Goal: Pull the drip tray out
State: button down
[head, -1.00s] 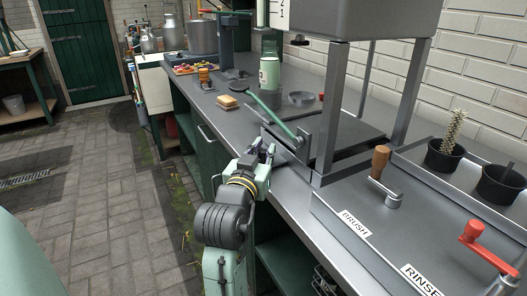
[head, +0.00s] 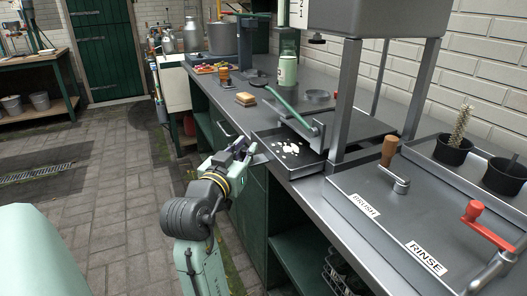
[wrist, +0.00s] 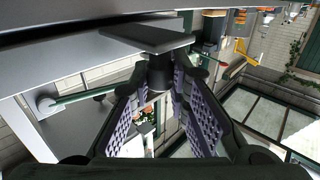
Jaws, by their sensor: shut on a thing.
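The drip tray (head: 305,163) is a shallow dark metal tray with white splashes in it. It juts out from under the grey stand, over the counter's front edge, in the head view. My gripper (head: 250,152) is at its front left side, at a pale tab (head: 260,159). In the wrist view the tab (wrist: 150,38) has a dark round grip (wrist: 160,72) on it, and my gripper (wrist: 160,90) has its fingers on either side of this grip. The rear of the tray is hidden beneath the stand.
A green-handled lever (head: 287,108) rises above the tray. The brush and rinse station (head: 385,218) is at the right. The paved floor (head: 110,200) at left is clear.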

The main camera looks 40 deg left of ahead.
jog(key=s+a, duration=0.3)
jog(key=s, duration=0.5)
jog(key=shift+s+a+b, duration=0.15)
jog(key=shift+a+b, duration=0.05)
jog(key=shift+b, duration=0.15)
jog(key=c, duration=1.5)
grip_release()
jog(key=shift+s, duration=0.1)
jog(key=v, duration=1.1)
jog(key=shift+s+d, duration=0.15)
jog(key=shift+s, duration=0.25)
